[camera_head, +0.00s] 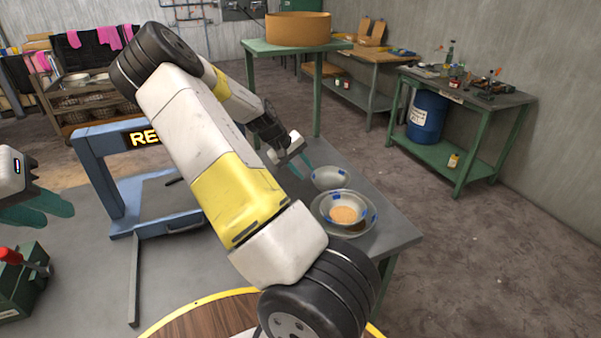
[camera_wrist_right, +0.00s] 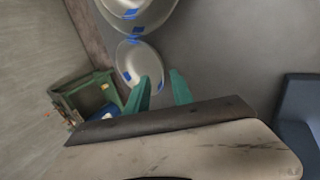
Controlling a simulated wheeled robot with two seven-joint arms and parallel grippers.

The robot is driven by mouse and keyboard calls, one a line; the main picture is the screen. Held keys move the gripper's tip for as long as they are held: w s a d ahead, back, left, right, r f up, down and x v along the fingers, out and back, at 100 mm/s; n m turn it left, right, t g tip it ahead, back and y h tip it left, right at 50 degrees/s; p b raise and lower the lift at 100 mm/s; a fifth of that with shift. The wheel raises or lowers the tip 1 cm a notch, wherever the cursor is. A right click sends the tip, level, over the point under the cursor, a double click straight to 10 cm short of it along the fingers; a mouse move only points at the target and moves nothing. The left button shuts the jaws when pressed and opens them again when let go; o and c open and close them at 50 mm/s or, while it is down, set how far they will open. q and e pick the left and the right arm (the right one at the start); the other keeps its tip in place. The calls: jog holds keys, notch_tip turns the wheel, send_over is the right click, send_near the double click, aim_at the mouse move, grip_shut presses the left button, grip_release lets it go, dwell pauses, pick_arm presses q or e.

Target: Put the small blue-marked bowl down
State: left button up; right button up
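The small blue-marked bowl (camera_head: 330,178) is pale grey and sits upright at the right part of the grey table, just behind a larger bowl. It also shows in the right wrist view (camera_wrist_right: 130,62). My right gripper (camera_head: 302,164) is at the bowl's left side. Its two teal fingers (camera_wrist_right: 160,80) are apart, with the bowl's edge near their tips; I cannot tell whether they touch it. My left gripper (camera_head: 60,212) is at the left edge of the head view, fingers apart and empty.
A blue-marked bowl with tan contents (camera_head: 346,213) stands in a wider dish (camera_head: 369,222) close in front of the small bowl. The table edge is close on the right.

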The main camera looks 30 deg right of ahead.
jog(key=x, duration=0.7)
jog(key=shift+w+f, duration=0.1)
jog(key=shift+w, duration=0.1)
grip_shut()
dwell(1.1)
